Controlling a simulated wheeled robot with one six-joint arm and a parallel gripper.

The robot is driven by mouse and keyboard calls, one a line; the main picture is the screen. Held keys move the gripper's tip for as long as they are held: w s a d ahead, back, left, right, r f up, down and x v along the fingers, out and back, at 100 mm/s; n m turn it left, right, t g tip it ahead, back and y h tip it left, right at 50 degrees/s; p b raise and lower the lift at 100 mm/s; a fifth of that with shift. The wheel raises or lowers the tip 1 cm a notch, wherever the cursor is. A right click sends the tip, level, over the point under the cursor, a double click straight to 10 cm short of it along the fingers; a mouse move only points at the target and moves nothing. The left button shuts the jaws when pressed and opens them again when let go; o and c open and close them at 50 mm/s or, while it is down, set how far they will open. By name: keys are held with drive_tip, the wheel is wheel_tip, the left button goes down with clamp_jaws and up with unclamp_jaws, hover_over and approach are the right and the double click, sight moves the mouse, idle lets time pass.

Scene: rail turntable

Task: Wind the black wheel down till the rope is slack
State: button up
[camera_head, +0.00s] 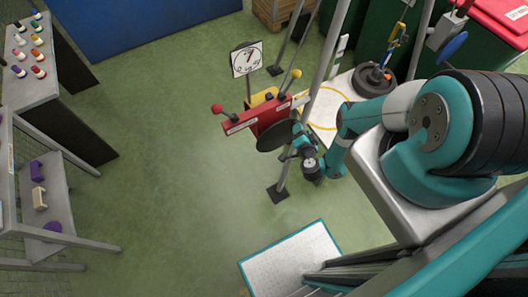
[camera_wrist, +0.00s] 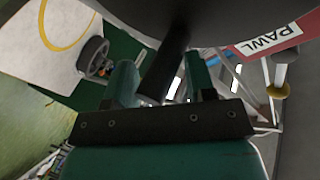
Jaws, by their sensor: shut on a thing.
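The black wheel (camera_head: 272,136) is on the near face of a red winch box (camera_head: 252,117). In the wrist view the wheel (camera_wrist: 215,15) fills the top, and its black handle (camera_wrist: 165,65) sticks out between my fingers. My gripper (camera_head: 298,148) is at the right side of the wheel, shut on that handle; the fingers show in the wrist view (camera_wrist: 163,82). A dark round weight (camera_head: 373,79) rests on a white pad (camera_head: 327,104) with a yellow ring; it also shows in the wrist view (camera_wrist: 93,56). I cannot make out the rope's tension.
A dial (camera_head: 246,60) stands behind the winch. Levers with a red knob (camera_head: 217,108) and a yellow knob (camera_head: 296,73) stick out of the box. A grey post (camera_head: 315,90) rises beside my gripper. Shelves (camera_head: 45,200) stand left; the green floor between is clear.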

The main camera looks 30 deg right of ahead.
drive_tip(key=shift+a+r, duration=0.1)
drive_tip(key=shift+a+r+n+t+h, duration=0.5)
drive_tip(key=shift+a+r+n, duration=0.1)
drive_tip(key=shift+n, duration=0.3)
drive_tip(key=shift+a, duration=0.1)
drive_tip(key=shift+a+r, duration=0.1)
drive_tip(key=o, duration=1)
drive_tip(key=shift+c, duration=0.2)
drive_tip(key=shift+s, duration=0.15)
